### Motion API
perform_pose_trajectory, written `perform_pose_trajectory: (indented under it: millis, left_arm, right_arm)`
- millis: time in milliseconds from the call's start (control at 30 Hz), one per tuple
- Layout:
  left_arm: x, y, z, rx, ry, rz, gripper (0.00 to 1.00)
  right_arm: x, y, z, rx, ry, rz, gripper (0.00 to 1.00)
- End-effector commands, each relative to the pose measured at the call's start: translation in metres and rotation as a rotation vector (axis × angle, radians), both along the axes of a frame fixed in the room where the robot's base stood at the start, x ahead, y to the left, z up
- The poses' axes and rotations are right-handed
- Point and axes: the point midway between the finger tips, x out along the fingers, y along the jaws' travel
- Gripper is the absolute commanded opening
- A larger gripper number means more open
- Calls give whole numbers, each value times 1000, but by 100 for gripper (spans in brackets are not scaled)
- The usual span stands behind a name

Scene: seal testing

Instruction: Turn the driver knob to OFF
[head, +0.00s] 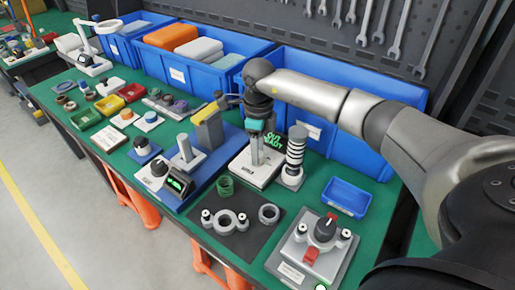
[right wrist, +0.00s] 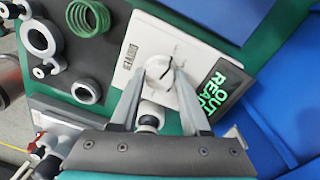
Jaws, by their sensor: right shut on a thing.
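A white driver box (head: 240,171) stands on the green bench in the middle of the head view. Its dark screen (right wrist: 226,88) reads "OUT READY" in green letters. In the right wrist view a round pale knob (right wrist: 158,69) with a dark pointer line sits on the box's white face (right wrist: 133,45). My right gripper (head: 257,160) reaches down onto the box. Its two fingers (right wrist: 158,72) are on either side of the knob, shut on it. The OFF mark cannot be made out. In the head view the fingers hide the knob. My left gripper is not in view.
A black and white striped column (head: 294,157) stands close to the right of the box. A grey post fixture (head: 185,148) is to its left. Blue bins (head: 300,128) line the back. A dark mat (head: 237,245) with rings and a green coil (head: 225,187) lies in front.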

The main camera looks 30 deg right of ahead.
Motion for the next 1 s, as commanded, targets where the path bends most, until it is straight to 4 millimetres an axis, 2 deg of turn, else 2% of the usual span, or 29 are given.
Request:
perform_pose_trajectory:
  millis: [600, 1000]
  left_arm:
    - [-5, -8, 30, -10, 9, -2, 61]
    - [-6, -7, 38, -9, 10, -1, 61]
  right_arm:
    - [-1, 0, 2, 0, 1, -457, 0]
    - [0, 0, 2, 1, -1, -606, 0]
